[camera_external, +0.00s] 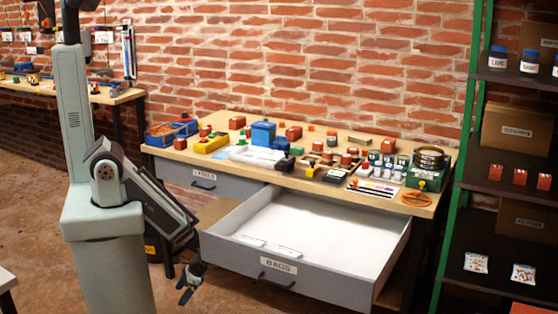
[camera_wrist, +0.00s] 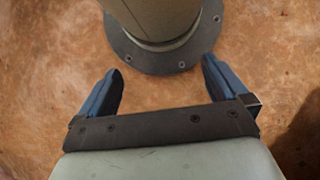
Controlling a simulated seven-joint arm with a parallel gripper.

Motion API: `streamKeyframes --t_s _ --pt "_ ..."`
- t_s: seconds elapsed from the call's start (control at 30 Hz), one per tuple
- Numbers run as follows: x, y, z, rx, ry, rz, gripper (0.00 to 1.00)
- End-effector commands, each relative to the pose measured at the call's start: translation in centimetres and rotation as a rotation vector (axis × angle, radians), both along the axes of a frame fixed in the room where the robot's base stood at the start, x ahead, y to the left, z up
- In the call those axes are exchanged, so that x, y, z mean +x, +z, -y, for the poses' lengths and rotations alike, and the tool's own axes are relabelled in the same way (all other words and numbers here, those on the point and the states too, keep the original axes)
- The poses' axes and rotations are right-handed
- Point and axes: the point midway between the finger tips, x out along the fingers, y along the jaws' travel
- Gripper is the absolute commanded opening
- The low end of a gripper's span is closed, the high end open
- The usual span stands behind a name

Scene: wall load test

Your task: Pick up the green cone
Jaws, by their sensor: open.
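No green cone can be made out for certain. A small green thing (camera_external: 242,140) stands on the workbench next to the blue box, too small to tell its shape. My gripper (camera_external: 187,284) hangs low over the floor, left of the open drawer and well below the bench top. In the wrist view my gripper (camera_wrist: 162,70) has its two blue fingers spread wide with nothing between them. Below it are only the brown floor and the round bolted foot of my own base.
The workbench (camera_external: 318,184) is crowded with small coloured parts and boxes. Its drawer marked BAGS (camera_external: 320,238) juts out, mostly empty, with small labels inside. A green-framed shelf (camera_external: 466,100) stands at the right. A brick wall (camera_external: 300,60) closes the back.

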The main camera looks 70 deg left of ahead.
Motion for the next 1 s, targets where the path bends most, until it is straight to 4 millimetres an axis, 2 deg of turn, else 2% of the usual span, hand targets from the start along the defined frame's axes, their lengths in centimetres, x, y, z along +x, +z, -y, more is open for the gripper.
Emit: streamKeyframes --t_s 0.1,0.43,0.77,0.87,1.0 --pt "0.0 0.0 0.0 0.000 0.000 0.000 0.98" --pt "0.0 0.0 0.0 0.000 0.000 0.000 0.67" --pt "0.4 -0.1 -0.3 0.001 0.007 0.009 0.66" --pt "1.2 -0.2 -1.2 0.005 0.026 0.032 0.66" --pt "3.1 -0.3 -3.5 0.019 0.070 0.088 0.66"
